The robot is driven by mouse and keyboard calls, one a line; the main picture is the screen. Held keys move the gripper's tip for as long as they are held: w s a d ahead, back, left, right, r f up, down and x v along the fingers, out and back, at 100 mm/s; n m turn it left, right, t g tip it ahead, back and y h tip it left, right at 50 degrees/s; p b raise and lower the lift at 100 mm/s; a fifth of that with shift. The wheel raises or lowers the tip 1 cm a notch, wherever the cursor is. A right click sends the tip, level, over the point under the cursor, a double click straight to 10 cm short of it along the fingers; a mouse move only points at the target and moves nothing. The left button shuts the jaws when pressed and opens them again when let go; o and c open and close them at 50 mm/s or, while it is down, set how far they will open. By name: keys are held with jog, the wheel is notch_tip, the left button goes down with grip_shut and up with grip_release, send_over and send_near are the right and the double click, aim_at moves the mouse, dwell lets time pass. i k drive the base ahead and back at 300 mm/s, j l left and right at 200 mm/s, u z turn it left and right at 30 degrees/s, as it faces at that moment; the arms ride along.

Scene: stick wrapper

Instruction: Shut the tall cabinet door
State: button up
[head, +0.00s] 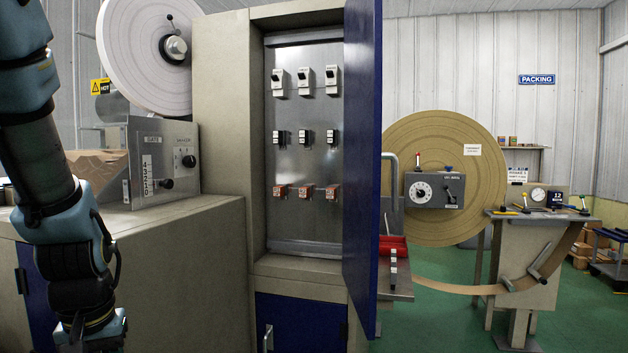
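The tall cabinet (222,130) is beige and stands in the middle of the head view. Its blue door (362,150) is open, hinged on the right side and swung out toward me, seen nearly edge-on. A pale vertical handle (392,195) shows just right of the door. The metal panel inside (306,110) is exposed, with rows of switches. My arm hangs down at the left of the view. My gripper (92,335) is low at the bottom left, well apart from the door, and partly cut off by the frame edge. Its fingertips do not show clearly.
A beige machine body (185,245) with a control box (160,165) stands left, between my arm and the cabinet. A lower blue door (300,325) with a handle is below the opening. A large paper roll (445,150) and a stand (530,260) are right. Green floor (435,325) is clear at lower right.

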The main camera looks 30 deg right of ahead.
aim_at(363, 154)
jog(key=l+u, duration=0.15)
jog(key=u, duration=0.15)
jog(key=l+u, duration=0.15)
jog(key=u, duration=0.15)
jog(key=k+l+u, duration=0.3)
jog(key=l, duration=0.35)
jog(key=k+l+u, duration=0.3)
jog(key=k+l, duration=0.25)
